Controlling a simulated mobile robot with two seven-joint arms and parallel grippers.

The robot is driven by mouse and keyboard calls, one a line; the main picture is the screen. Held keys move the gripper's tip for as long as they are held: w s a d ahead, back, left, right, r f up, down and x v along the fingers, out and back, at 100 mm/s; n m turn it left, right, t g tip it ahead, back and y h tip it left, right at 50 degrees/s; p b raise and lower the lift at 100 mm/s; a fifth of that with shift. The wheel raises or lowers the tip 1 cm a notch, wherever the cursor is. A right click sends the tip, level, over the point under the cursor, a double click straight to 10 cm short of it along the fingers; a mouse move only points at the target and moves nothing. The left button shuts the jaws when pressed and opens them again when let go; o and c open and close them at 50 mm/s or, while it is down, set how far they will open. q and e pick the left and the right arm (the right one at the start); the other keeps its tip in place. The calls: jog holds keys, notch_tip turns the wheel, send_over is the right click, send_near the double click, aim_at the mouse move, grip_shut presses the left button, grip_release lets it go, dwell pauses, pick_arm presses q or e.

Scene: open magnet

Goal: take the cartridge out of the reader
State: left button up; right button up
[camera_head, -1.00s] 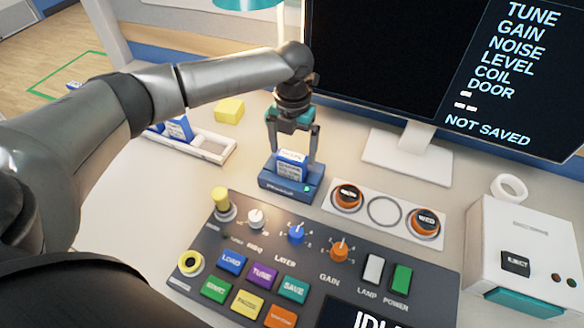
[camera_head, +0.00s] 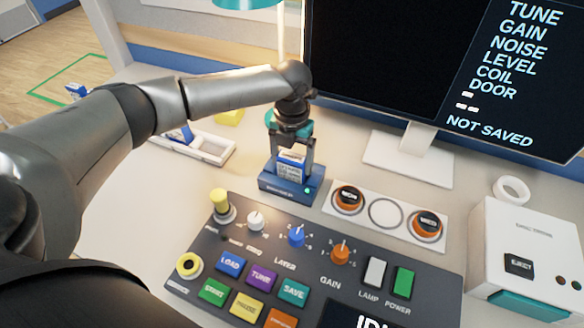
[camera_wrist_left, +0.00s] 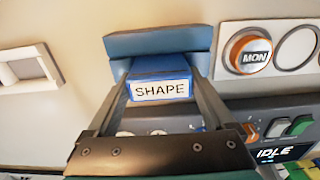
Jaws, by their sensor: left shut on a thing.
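The reader (camera_head: 288,187) is a low blue box with a lit green lamp on the desk, behind the control panel. The cartridge (camera_head: 291,162) stands upright in it, blue with a white label. In the left wrist view the cartridge (camera_wrist_left: 161,90) shows a label reading SHAPE, and the blue reader (camera_wrist_left: 158,42) is behind it. My left gripper (camera_head: 290,160) is shut on the cartridge, one finger on each side. In the left wrist view the fingers of my left gripper (camera_wrist_left: 162,88) flank it. My right gripper is not in view.
The control panel (camera_head: 330,258) with buttons and knobs lies in front of the reader. A plate with orange round holders (camera_head: 386,214) is to its right. A white tray (camera_head: 212,148) is at the left. The monitor (camera_head: 440,70) stands behind. A white box (camera_head: 530,250) is at the right.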

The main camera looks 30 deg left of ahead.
pick_arm(q)
jog(key=shift+c, duration=0.7)
jog(key=shift+r, duration=0.15)
